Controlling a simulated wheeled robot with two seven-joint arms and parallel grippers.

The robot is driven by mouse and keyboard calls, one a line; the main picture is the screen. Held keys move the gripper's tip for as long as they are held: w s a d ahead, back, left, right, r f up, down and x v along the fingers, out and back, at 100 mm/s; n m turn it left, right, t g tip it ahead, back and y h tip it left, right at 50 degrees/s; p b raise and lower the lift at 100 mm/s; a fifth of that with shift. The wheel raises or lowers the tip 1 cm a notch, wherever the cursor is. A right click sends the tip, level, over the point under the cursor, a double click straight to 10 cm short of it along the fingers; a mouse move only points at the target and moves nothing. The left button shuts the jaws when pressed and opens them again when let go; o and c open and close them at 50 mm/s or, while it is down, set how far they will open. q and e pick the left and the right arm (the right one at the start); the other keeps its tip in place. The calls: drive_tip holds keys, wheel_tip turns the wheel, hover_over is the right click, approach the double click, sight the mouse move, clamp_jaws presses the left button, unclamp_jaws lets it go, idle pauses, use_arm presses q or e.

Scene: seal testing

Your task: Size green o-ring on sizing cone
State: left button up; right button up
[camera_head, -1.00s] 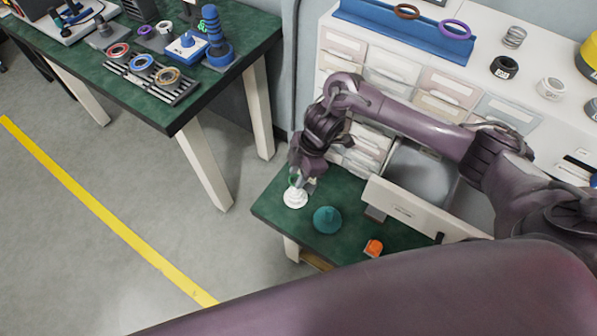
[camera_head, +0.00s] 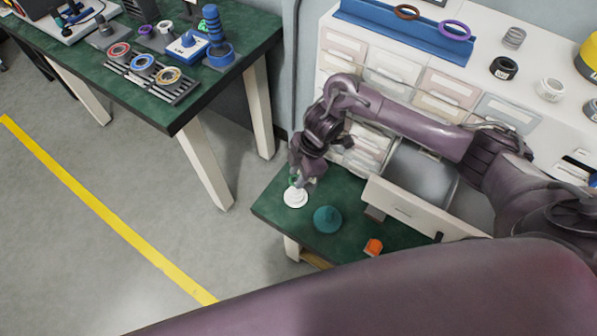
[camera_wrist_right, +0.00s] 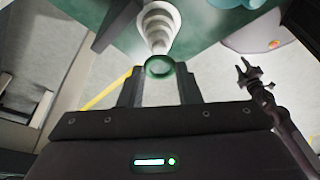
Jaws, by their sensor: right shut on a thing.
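The white stepped sizing cone (camera_head: 295,199) stands upright near the left end of the low green table; in the right wrist view its tiers (camera_wrist_right: 158,22) narrow toward the gripper. My right gripper (camera_head: 301,181) is just above the cone, pointing down. It is shut on the green o-ring (camera_wrist_right: 146,66), held at the fingertips (camera_wrist_right: 158,76) in the right wrist view. The ring lines up with the cone's narrow tip; I cannot tell whether the tip is inside it.
An open drawer (camera_head: 425,208) juts over the green table (camera_head: 272,205). A second workbench (camera_head: 178,120) with rings and tools is at upper left.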

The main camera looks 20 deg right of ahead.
drive_tip(key=shift+f+b, duration=1.1)
drive_tip(key=shift+f, duration=0.75)
drive_tip(key=o, duration=1)
wheel_tip(320, 180, up, 9)
drive_tip(key=p, duration=0.9)
